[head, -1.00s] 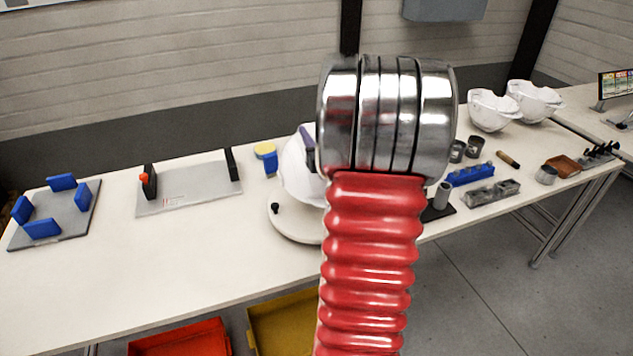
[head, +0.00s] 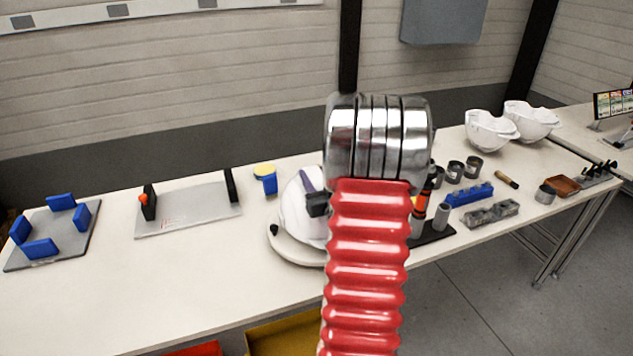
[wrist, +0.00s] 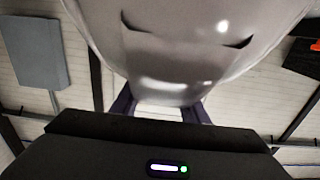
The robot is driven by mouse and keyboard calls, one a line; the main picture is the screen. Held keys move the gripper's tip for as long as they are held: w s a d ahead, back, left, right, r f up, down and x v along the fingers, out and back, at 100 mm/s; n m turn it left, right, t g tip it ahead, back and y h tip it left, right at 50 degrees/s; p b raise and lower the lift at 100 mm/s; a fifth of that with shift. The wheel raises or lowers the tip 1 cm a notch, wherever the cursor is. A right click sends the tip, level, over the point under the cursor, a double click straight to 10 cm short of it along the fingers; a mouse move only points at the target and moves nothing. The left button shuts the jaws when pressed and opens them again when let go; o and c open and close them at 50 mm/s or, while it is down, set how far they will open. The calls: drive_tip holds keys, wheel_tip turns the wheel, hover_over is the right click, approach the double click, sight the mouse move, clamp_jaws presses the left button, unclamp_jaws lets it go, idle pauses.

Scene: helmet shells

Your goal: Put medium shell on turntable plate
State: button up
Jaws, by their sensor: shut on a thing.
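The medium shell (head: 296,213) is a white helmet shell, partly hidden behind my arm in the head view. It also fills the top middle of the wrist view (wrist: 185,60). My gripper (wrist: 158,108) is shut on the shell's edge, with the dark fingers on either side of it in the wrist view. The turntable plate (head: 290,248) is a round pale disc with a black knob at its left. The shell appears at the plate, over its visible part; whether it touches the plate is hidden.
Left of the plate are a grey fixture (head: 190,208) with black uprights and a base with blue blocks (head: 50,232). Right are a blue holder (head: 470,194), a grey block (head: 492,214) and two white shells (head: 490,130). A yellow bin (head: 290,335) sits below the table.

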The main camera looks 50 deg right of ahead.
drive_tip(key=shift+f, duration=1)
drive_tip(key=o, duration=1.3)
drive_tip(key=shift+f, duration=0.1)
drive_tip(key=shift+c, duration=0.2)
drive_tip(key=shift+s, duration=0.1)
drive_tip(key=v, duration=1.1)
drive_tip(key=shift+s+a, duration=0.25)
drive_tip(key=shift+s, duration=0.1)
